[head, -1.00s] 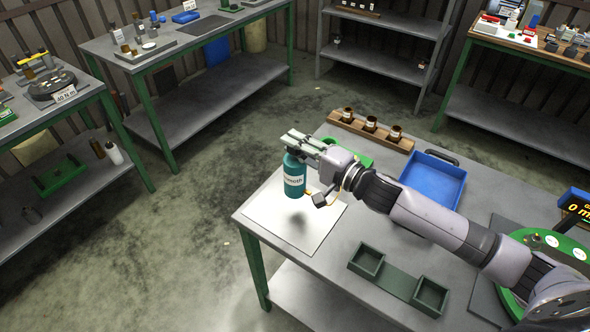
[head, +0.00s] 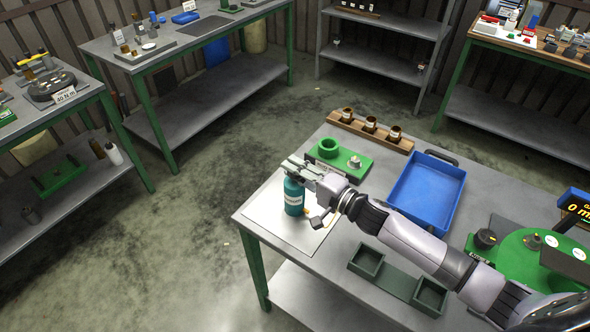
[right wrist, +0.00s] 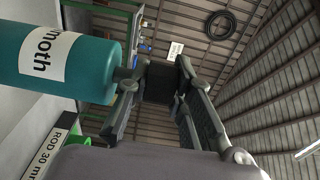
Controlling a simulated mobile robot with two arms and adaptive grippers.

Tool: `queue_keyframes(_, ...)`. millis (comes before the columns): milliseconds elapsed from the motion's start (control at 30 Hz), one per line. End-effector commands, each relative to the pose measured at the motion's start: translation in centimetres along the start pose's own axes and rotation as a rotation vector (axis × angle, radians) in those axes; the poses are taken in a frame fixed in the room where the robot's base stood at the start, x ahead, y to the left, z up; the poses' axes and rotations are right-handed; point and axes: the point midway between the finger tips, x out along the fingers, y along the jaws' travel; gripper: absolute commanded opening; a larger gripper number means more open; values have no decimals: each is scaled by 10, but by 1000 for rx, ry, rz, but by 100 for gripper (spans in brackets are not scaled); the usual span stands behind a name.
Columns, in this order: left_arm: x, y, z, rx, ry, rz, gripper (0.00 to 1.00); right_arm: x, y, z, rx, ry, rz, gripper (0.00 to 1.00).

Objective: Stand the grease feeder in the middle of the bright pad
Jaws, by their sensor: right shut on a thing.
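The grease feeder (head: 293,198), a teal bottle with a white label, is upright at the bright pad (head: 276,236) on the near table. It also shows large at the left of the right wrist view (right wrist: 95,62), with part of its label. My right gripper (head: 297,170) is shut on the top of the feeder. The feeder's base is over the pad or on it; I cannot tell whether it touches. The gripper and forearm hide part of the pad's right side. My left gripper is not in view.
Behind the pad are a green fixture (head: 347,172) and a wooden rack (head: 352,127) with several brown jars. A blue tray (head: 427,190) lies to the right. A dark green twin-box holder (head: 398,283) is in front. The pad's left side is clear.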

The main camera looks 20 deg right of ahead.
Motion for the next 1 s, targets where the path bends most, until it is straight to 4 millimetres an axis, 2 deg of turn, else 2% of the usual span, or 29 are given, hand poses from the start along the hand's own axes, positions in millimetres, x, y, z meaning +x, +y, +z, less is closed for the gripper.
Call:
queue_keyframes(67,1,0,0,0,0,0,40,1,-1,0,-1,-2,-7,0)
queue_keyframes(100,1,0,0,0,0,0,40,0,2,0,1,0,0,22)
queue_keyframes(400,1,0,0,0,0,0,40,0,2,0,0,0,1,41)
queue_keyframes(733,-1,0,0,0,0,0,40,0,-2,0,-1,0,0,41)
queue_keyframes(867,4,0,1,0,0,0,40,-16,3,0,0,1,4,41)
queue_keyframes(1000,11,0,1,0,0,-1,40,-46,5,0,0,0,7,41)
